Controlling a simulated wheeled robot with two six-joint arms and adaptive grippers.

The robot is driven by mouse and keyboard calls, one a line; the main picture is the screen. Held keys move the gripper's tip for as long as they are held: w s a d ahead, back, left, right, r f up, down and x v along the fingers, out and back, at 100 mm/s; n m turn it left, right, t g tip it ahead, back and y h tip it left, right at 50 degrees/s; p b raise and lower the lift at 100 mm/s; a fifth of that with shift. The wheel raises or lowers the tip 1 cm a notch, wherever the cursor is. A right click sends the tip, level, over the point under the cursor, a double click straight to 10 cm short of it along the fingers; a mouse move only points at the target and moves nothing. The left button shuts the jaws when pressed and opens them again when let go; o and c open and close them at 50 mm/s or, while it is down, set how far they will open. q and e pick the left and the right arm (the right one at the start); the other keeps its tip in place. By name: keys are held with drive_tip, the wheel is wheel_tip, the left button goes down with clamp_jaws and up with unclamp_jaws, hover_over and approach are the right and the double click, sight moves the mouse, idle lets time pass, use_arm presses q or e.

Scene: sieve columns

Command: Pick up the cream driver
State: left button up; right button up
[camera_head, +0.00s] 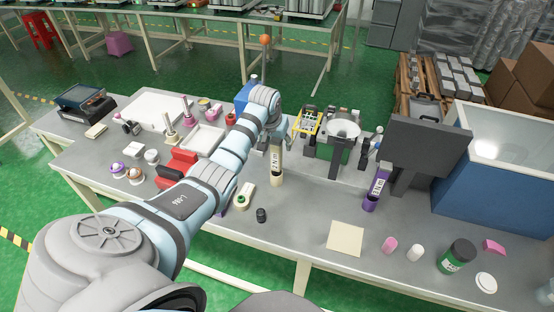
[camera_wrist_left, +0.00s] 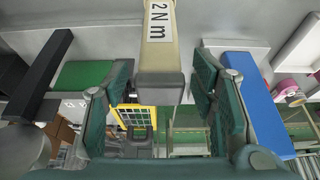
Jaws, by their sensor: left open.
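The cream driver (camera_head: 276,168) stands upright on the table near the middle in the head view, with a "2 N m" label on its side. In the left wrist view the cream driver (camera_wrist_left: 157,65) comes in from the top, its dark grey end between my finger pads. My left gripper (camera_head: 274,134) is at the upper end of the driver. In the left wrist view the left gripper (camera_wrist_left: 165,95) is open, with a gap on each side of the driver. My right gripper is not in view.
A purple driver (camera_head: 375,190) stands to the right, near a dark monitor (camera_head: 428,145). A small black cylinder (camera_head: 261,215) and a cream-green item (camera_head: 244,196) lie close to the cream driver. A yellow-framed device (camera_head: 308,122) stands behind. A cream square pad (camera_head: 345,238) lies in front.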

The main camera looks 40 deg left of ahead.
use_arm(q)
drive_tip(key=x, duration=0.3)
drive_tip(key=shift+s+f+b, duration=0.1)
drive_tip(key=shift+b, duration=0.3)
clamp_jaws()
wheel_tip(320, 180, up, 20)
drive_tip(key=p, duration=0.1)
